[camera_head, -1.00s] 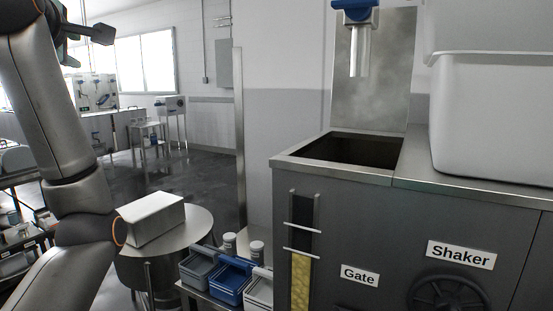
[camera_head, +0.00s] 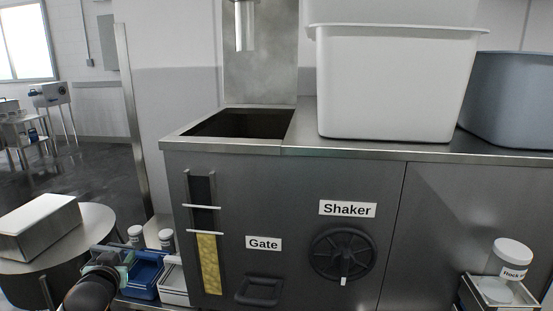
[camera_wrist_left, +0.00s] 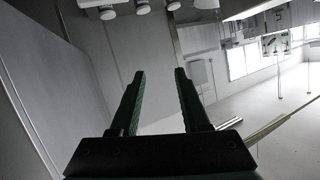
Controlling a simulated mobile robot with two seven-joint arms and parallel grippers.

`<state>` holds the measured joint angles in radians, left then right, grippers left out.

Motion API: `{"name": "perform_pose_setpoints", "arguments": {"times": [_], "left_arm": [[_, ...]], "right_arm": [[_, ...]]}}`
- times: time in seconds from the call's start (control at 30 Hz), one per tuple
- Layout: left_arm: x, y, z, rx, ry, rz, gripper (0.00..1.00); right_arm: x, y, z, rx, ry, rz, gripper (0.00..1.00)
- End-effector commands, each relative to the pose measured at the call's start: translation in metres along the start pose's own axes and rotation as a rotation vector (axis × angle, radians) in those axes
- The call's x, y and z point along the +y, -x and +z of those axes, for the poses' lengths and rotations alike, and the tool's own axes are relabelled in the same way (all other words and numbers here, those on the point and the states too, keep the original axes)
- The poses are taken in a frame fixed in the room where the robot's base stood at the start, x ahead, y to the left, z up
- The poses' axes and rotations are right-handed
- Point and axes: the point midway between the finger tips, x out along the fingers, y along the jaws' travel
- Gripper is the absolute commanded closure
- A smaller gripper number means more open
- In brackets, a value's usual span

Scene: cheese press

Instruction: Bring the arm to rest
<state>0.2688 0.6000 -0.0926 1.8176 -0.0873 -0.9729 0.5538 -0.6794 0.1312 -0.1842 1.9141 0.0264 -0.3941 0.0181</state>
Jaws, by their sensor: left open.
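My left gripper (camera_head: 110,264) is low at the left in the head view, in front of the small bins. Its dark wrist comes up from the bottom edge. In the left wrist view, the two dark fingers of the left gripper (camera_wrist_left: 160,74) stand apart with nothing between them. My right gripper is not in view.
A grey cabinet with an open basin (camera_head: 240,124), a Gate handle (camera_head: 260,290) and a Shaker wheel (camera_head: 343,254) fills the middle. White (camera_head: 395,85) and grey (camera_head: 512,98) tubs stand on top. A round table (camera_head: 90,222) holds a metal box (camera_head: 38,226). A blue bin (camera_head: 147,272) is beside the gripper.

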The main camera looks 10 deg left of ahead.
Motion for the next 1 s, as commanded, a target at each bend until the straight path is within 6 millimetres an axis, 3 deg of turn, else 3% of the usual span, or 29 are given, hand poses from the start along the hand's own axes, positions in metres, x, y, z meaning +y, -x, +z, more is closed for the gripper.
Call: {"name": "perform_pose_setpoints", "arguments": {"times": [0.03, 0.17, 0.3, 0.5, 0.77, 1.0], "left_arm": [[0.011, 0.004, 0.04, -0.041, -0.069, 0.042, 0.54], [0.037, 0.023, 0.125, -0.111, -0.222, 0.157, 0.54], [0.057, 0.061, 0.213, -0.182, -0.361, 0.291, 0.54], [0.073, 0.129, 0.308, -0.253, -0.492, 0.464, 0.54], [0.08, 0.213, 0.384, -0.313, -0.577, 0.633, 0.54], [0.128, 0.233, 0.387, -0.332, -0.37, 0.618, 0.54]], "right_arm": [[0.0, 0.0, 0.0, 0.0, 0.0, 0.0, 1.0], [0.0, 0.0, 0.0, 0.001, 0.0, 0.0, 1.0], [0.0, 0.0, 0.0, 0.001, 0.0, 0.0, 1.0], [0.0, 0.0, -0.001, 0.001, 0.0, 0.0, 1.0], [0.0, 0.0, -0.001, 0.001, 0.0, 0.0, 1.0], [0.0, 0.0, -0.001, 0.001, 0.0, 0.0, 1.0]]}}
